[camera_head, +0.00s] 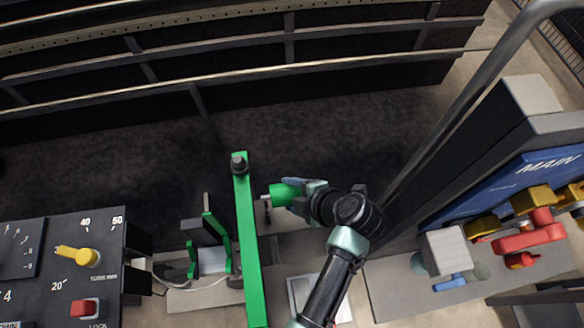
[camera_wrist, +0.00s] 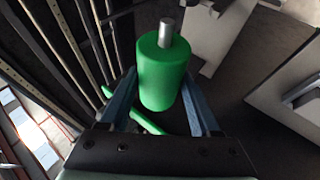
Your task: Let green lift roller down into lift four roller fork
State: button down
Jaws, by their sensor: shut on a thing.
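The green roller (camera_wrist: 163,75) is a short cylinder with a grey metal shaft end. In the wrist view my gripper (camera_wrist: 160,100) is shut on it, with one blue-grey finger on each side. In the head view the roller (camera_head: 283,194) is held just right of a long green bar, and my gripper (camera_head: 296,190) comes in from the right. A green bracket with upright plates (camera_head: 211,250) stands left of the bar and could be a roller fork; I cannot tell which fork is number four. The roller is apart from that bracket.
The long green bar (camera_head: 246,240) has a dark knob at its top end. A control panel with a yellow lever (camera_head: 78,256) is at lower left. A blue MAIN panel (camera_head: 520,190) with yellow and red handles is at right. Dark railings (camera_head: 230,55) cross the back.

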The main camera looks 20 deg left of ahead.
jog(key=shift+f+b, duration=3.65)
jog(key=shift+f, duration=0.1)
jog(key=shift+c, duration=0.2)
grip_release()
jog(key=shift+d, duration=0.1)
jog(key=b+v, duration=0.2)
jog(key=v, duration=1.1)
